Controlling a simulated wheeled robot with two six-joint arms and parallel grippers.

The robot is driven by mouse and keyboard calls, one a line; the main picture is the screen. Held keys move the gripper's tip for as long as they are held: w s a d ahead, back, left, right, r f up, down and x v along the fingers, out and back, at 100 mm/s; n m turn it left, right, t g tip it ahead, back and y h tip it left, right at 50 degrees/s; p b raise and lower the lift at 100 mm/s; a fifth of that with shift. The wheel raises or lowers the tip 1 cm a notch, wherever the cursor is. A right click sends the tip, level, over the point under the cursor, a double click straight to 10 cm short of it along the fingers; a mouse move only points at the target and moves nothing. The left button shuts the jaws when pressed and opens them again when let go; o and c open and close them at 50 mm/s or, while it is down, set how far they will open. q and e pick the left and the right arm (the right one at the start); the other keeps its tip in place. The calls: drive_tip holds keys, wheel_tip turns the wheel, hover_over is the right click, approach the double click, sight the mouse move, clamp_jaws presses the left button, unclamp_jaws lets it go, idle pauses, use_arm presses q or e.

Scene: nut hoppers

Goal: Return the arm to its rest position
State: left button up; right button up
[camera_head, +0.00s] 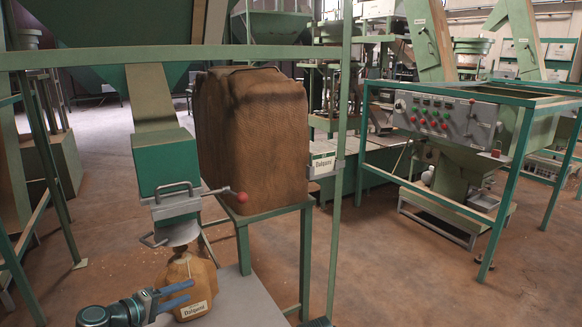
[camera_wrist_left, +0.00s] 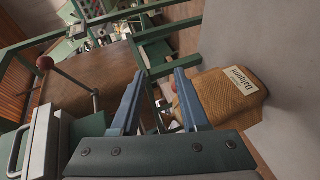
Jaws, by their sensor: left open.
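My left gripper (camera_head: 176,293) comes in from the lower left in the head view, its blue fingers apart beside a small tan sack (camera_head: 193,280). In the left wrist view the left gripper (camera_wrist_left: 158,95) is open with nothing between its fingers. The sack (camera_wrist_left: 215,95) with a white label lies just right of the fingers there; whether a finger touches it I cannot tell. In the head view the sack stands on a grey surface (camera_head: 240,298) under the spout of a green hopper (camera_head: 166,160). My right gripper is not in view.
A lever with a red knob (camera_head: 241,197) sticks out from the hopper outlet. A large brown sack (camera_head: 255,135) stands on a green frame behind it. A green rail (camera_head: 260,55) and post (camera_head: 341,150) cross close by. A control panel (camera_head: 440,115) stands right, with open floor (camera_head: 390,260) before it.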

use_arm(q)
drive_tip(key=s+d+f+m+g, duration=0.2)
drive_tip(key=d+f+m+g, duration=0.3)
drive_tip(key=d, duration=0.6)
drive_tip(key=s+d+f+m+g+y, duration=0.75)
drive_tip(key=s+d+f+y, duration=0.2)
drive_tip(key=s+d, duration=0.45)
wheel_tip(320, 180, up, 29)
drive_tip(key=p, duration=2.9)
drive_tip(key=shift+s+a+f+m, duration=0.15)
drive_tip(key=shift+s+a+m, duration=0.2)
drive_tip(key=shift+s+m, duration=0.1)
